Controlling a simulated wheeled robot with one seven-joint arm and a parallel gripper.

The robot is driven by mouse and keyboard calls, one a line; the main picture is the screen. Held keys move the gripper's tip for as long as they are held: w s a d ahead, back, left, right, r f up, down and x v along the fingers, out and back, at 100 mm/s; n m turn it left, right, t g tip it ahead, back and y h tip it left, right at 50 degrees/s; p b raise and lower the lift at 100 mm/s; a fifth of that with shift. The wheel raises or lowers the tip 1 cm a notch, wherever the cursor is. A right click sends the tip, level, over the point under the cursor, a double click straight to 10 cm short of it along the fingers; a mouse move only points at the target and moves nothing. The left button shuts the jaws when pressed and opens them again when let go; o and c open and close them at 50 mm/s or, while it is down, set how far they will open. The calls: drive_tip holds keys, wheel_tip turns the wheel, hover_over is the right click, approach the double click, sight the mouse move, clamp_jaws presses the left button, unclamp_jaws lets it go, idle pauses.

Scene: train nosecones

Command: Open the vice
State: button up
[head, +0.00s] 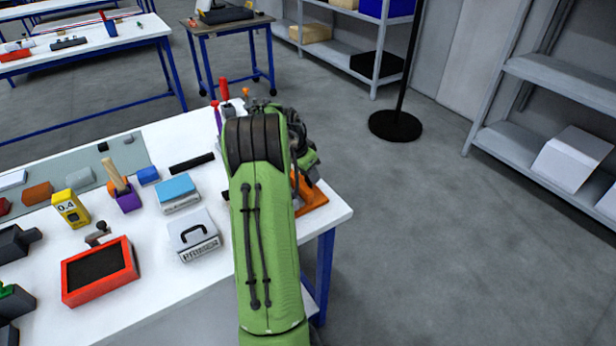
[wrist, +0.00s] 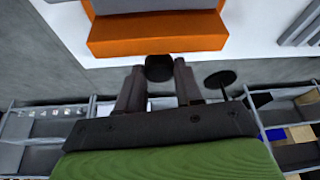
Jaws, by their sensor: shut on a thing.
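The orange vice (head: 312,197) is at the right end of the white workbench (head: 165,255), mostly hidden behind my green arm in the head view. In the wrist view its orange body (wrist: 157,33) fills the upper middle. A dark, round-ended vice handle (wrist: 159,68) sticks out from below the orange body. My gripper (wrist: 159,72) is shut on this handle, with one finger on each side. In the head view the fingertips are hidden by the arm. How far apart the vice jaws stand cannot be seen.
On the bench left of my arm are a grey case (head: 193,233), a blue-topped box (head: 177,190), a red-framed tray (head: 100,272) and a yellow box (head: 71,208). A black stand base (head: 395,125) is on the floor.

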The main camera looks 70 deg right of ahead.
drive_tip(key=n+t+b, duration=0.1)
drive_tip(key=n, duration=0.2)
drive_tip(key=shift+s+n+h, duration=0.1)
drive_tip(key=shift+n+h, duration=0.3)
drive_tip(key=shift+n+t, duration=0.6)
drive_tip(key=shift+n, duration=0.5)
drive_tip(key=shift+a+f, duration=0.1)
drive_tip(key=shift+f, duration=0.15)
drive_tip(key=o, duration=1)
drive_tip(key=shift+a+r, duration=0.1)
